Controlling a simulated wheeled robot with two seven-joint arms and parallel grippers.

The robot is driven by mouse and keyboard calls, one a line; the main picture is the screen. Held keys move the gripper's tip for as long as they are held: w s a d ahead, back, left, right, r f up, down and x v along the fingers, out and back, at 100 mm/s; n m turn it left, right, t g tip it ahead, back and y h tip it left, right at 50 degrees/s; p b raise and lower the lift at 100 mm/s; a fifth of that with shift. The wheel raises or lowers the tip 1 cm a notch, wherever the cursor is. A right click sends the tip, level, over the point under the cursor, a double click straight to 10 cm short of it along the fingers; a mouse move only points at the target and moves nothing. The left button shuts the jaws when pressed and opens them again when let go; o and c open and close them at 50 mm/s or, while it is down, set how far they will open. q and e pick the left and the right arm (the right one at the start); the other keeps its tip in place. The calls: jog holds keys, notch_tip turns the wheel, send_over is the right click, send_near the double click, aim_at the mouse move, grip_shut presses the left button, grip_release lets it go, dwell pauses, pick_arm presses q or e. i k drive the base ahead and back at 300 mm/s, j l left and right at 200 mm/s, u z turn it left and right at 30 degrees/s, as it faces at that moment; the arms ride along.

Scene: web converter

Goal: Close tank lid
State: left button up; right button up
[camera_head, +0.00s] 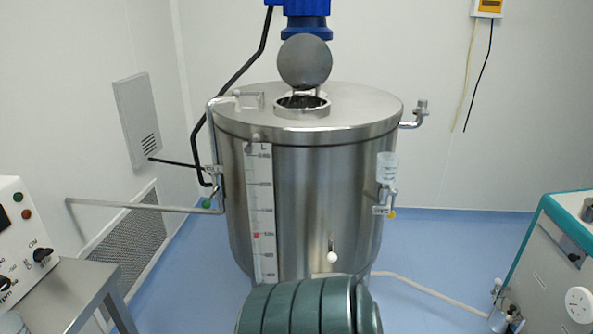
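The steel tank (320,200) stands upright in the middle of the camera_head view. A round grey lid (305,62) stands raised, nearly upright, above the back of the round opening in the tank's top. The rim (301,113) of that opening shows, and the inside looks dark. The lid is tilted up off the rim, so the opening is uncovered. The lid's hinge is hard to make out. Neither of my grippers is in view.
A blue motor (305,20) sits above and behind the lid. A bent pipe (140,207) juts from the tank's left side, and a valve pipe (415,115) from its right. A metal table (65,297) stands at the lower left, a green-grey cabinet (545,265) at the right.

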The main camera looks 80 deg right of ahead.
aim_at(304, 61)
jog(key=i+j, duration=0.2)
jog(key=i, duration=0.2)
jog(key=z, duration=2.85)
